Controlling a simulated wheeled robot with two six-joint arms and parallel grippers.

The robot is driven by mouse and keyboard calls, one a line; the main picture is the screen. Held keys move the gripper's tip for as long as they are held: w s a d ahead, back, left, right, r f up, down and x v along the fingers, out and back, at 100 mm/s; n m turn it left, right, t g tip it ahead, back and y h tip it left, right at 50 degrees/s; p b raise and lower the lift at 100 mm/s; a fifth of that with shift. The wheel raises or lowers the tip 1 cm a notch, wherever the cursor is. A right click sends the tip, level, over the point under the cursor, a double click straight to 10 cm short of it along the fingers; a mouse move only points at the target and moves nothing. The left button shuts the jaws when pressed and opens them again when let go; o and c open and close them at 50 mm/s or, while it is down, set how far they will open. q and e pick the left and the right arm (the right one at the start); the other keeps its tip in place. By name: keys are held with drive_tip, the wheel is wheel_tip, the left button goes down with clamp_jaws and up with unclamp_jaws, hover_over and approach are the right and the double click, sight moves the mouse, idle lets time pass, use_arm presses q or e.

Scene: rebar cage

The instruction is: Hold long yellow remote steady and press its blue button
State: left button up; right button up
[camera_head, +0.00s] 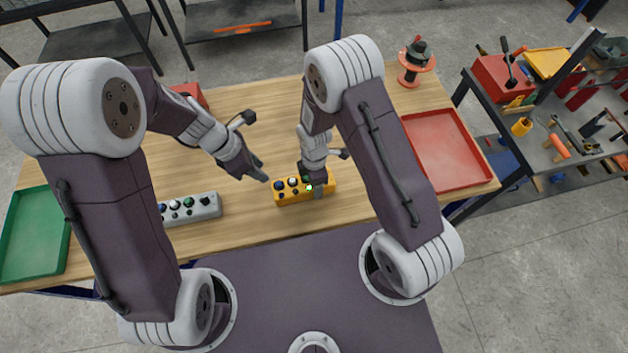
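The long yellow remote (293,197) lies on the wooden table in front of me, with a row of buttons along its top. Its blue button (279,186) is near the left end, with white and green buttons to the right. My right gripper (317,187) is at the remote's right part, with a finger down its near side; it looks shut on the remote, its far finger partly hidden. My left gripper (254,177) is above the table, left of the blue button and apart from the remote; its finger gap is unclear.
A grey remote (192,208) with several buttons lies to the left, partly behind my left arm. A green tray (35,235) is at the far left, a red tray (446,150) at the right. An orange spool (416,62) stands at the back right.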

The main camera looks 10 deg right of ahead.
use_arm(q)
clamp_jaws()
idle(1.5)
